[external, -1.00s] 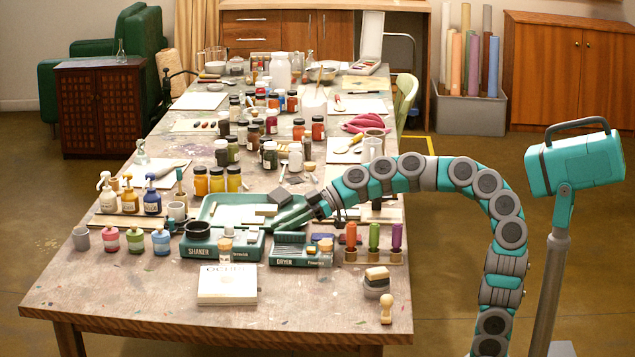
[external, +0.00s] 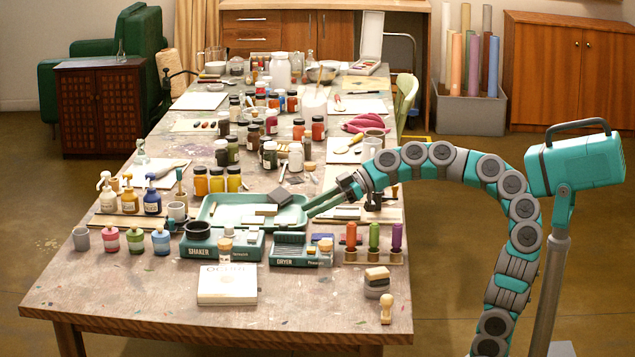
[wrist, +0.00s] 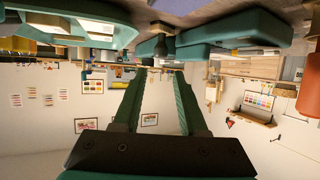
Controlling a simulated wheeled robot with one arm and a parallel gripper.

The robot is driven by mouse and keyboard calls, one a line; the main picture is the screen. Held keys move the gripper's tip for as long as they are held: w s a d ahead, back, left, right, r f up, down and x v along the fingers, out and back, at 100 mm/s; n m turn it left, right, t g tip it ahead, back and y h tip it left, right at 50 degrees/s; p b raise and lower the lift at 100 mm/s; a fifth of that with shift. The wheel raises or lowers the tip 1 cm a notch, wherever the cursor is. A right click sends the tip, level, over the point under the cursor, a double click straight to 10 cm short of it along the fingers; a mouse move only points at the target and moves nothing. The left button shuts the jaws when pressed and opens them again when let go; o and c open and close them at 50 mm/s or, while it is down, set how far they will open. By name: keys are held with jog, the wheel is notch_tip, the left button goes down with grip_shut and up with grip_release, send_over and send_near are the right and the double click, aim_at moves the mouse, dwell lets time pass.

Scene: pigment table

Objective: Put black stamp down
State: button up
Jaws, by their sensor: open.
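My gripper (external: 308,212) is open, its two green fingers pointing left over the right end of the green tray (external: 210,209). In the wrist view the fingers (wrist: 160,100) stand apart with nothing between them. Small dark upright pieces, one of them a dark handled piece (external: 376,196), stand on a pale board to the right, below my arm and partly hidden by it. One may be the black stamp, but I cannot tell for sure.
The shaker (external: 222,246) and dryer (external: 300,250) stand in front of the tray. A rack with orange, green and purple pieces (external: 373,238) is at right. A pale box (external: 228,285) and wooden-handled stamp (external: 387,310) are at the front. Bare table lies front left.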

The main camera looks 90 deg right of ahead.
jog(key=shift+v, duration=1.5)
